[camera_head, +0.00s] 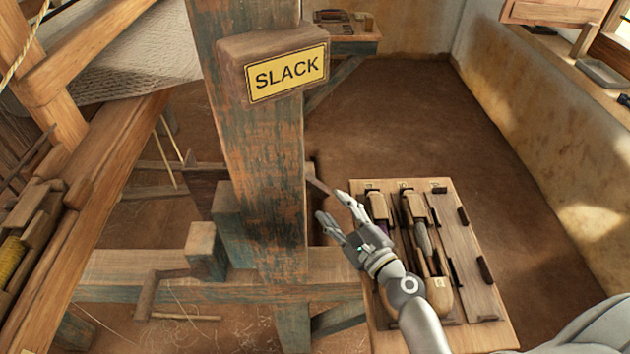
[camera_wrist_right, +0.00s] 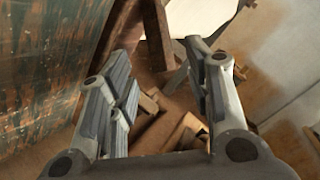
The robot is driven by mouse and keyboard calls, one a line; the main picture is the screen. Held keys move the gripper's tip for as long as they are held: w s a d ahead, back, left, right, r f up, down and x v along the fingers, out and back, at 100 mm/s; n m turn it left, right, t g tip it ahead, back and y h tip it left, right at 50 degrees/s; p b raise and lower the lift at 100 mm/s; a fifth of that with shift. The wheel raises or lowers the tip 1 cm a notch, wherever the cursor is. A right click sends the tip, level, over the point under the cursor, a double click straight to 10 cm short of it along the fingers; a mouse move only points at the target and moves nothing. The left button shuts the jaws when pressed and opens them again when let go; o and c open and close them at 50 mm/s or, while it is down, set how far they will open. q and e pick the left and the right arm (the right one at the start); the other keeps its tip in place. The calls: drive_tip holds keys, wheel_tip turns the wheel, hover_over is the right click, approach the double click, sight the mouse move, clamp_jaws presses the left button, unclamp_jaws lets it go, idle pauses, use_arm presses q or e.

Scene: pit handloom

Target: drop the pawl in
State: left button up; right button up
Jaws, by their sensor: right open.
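My right gripper (camera_head: 334,207) is open and empty, to the right of a thick upright post (camera_head: 262,160) with worn blue-green paint. A thin dark bar (camera_head: 318,186) shows at the post's right side, just above and left of the fingertips. It may be the pawl, but I cannot tell for sure. In the right wrist view, the open fingers (camera_wrist_right: 158,75) frame a space with wooden pieces beyond. A thin grey strip (camera_wrist_right: 222,32) slants behind the right finger. The painted post also fills the left of that view (camera_wrist_right: 45,70). My left gripper is out of view.
A yellow SLACK sign (camera_head: 287,75) is on the post. A wooden board (camera_head: 462,240) with several shuttles and tools lies under my right forearm. The loom frame (camera_head: 75,200) stands at the left. A wooden mallet-like tool (camera_head: 150,295) lies below. Open floor (camera_head: 420,110) stretches behind.

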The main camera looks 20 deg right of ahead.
sight(319, 191)
drive_tip(key=p+x, duration=0.1)
drive_tip(key=x, duration=0.4)
drive_tip(key=shift+r, duration=0.1)
drive_tip(key=x, duration=0.3)
drive_tip(key=shift+s, duration=0.1)
drive_tip(key=shift+w, duration=0.35)
drive_tip(key=shift+c, duration=1.3)
drive_tip(key=c, duration=0.5)
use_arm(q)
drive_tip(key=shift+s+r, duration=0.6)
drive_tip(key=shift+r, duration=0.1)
use_arm(e)
clamp_jaws()
